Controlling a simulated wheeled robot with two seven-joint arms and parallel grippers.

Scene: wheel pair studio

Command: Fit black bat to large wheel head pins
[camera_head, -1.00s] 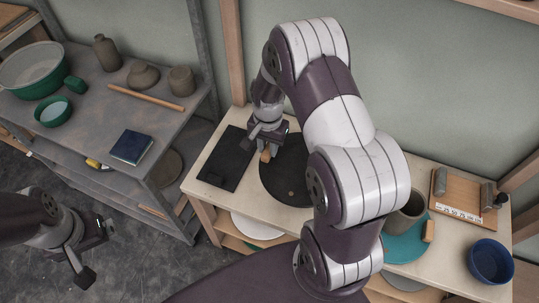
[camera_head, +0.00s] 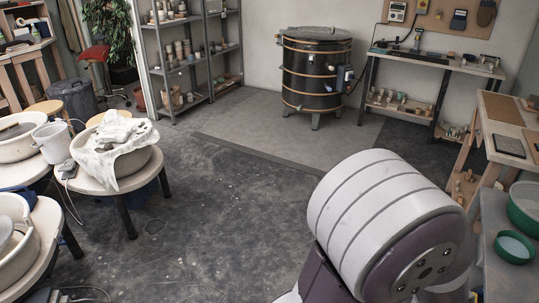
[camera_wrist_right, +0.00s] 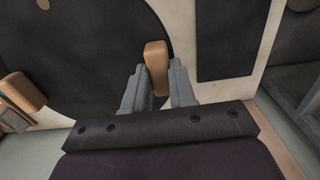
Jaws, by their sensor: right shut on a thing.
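The black bat (camera_wrist_right: 85,50) is a large round dark disc, cut off by the top of the right wrist view. My right gripper (camera_wrist_right: 157,68) is shut on a tan wooden block (camera_wrist_right: 157,55) at the bat's edge. I cannot tell whether the block is fixed to the bat, or whether the bat is raised off the pale worktop (camera_wrist_right: 255,55). The bat is out of the head view. That view shows pottery wheels at left, in pale basins (camera_head: 25,145); I cannot make out pins on a large wheel head. My left gripper is not in view.
A dark rectangular slab (camera_wrist_right: 228,40) lies beside the bat; another wooden block (camera_wrist_right: 22,92) is at left. A white cloth (camera_head: 112,145) drapes one wheel. A kiln (camera_head: 316,75) stands at the back. The middle floor (camera_head: 225,210) is open. Green bowls (camera_head: 515,247) stand at right.

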